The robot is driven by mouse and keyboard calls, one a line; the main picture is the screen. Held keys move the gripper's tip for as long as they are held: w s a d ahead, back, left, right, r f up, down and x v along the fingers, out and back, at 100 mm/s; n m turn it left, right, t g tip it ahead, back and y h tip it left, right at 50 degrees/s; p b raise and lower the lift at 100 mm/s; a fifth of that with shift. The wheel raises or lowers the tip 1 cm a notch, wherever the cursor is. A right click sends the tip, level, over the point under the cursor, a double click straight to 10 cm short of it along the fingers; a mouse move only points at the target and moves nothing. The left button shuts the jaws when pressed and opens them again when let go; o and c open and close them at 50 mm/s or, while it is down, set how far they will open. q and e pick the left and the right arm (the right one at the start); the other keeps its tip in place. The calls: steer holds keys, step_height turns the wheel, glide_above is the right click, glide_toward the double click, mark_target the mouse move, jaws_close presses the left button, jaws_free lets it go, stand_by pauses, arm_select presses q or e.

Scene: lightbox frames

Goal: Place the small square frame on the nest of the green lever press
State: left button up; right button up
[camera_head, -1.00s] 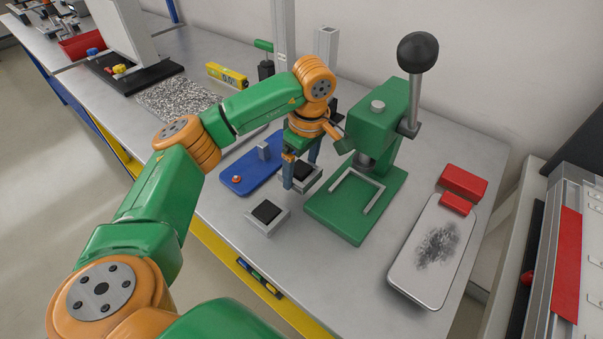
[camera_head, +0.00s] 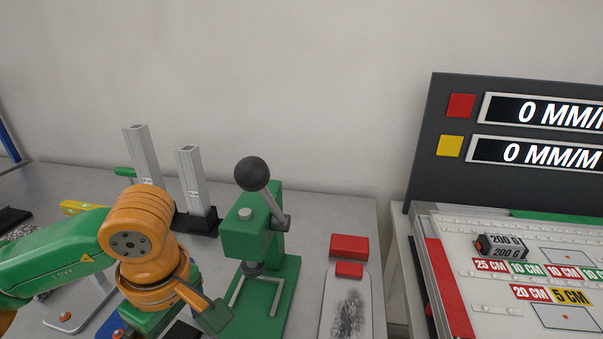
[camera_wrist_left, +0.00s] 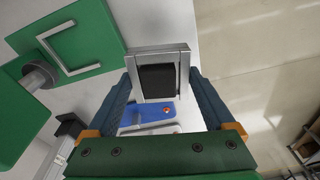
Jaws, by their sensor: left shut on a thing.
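The small square frame (camera_wrist_left: 154,58), silver-grey around a dark centre, is between the two blue fingers of my left gripper (camera_wrist_left: 162,82) in the left wrist view. The gripper is shut on it. The green lever press (camera_head: 262,240) stands right of my left wrist in the head view, its black-knobbed lever upright. Its nest, a pale angled rail (camera_head: 238,290) on the green base, is partly hidden by the press head and my wrist. In the left wrist view the nest (camera_wrist_left: 73,47) is left of the held frame and shows no frame in it. My right gripper is out of view.
A blue plate with a red button (camera_wrist_left: 150,116) lies beyond the frame in the left wrist view. Two grey posts (camera_head: 196,185) stand behind my wrist. A display panel (camera_head: 420,150) stands farther right.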

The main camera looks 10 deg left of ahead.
arm_select(q)
steer(key=shift+w+d+f+m, duration=0.1)
steer(key=shift+d+f+m, duration=0.1)
steer(key=shift+m, duration=0.3)
steer(key=shift+d+f+m, duration=0.1)
steer(key=shift+f+m, duration=0.1)
steer(key=shift+m, duration=0.3)
steer(key=f+m, duration=0.1)
steer(key=m, duration=0.2)
steer(key=d+f+m, duration=0.1)
steer(key=m, duration=0.2)
steer(key=d+f+m+t, duration=0.1)
steer(key=m, duration=0.2)
steer(key=shift+w+h, duration=0.4)
steer(key=m, duration=0.2)
steer(key=d+f+m, duration=0.1)
steer(key=m, duration=0.1)
steer(key=shift+w+d, duration=0.1)
steer(key=shift+d, duration=0.05)
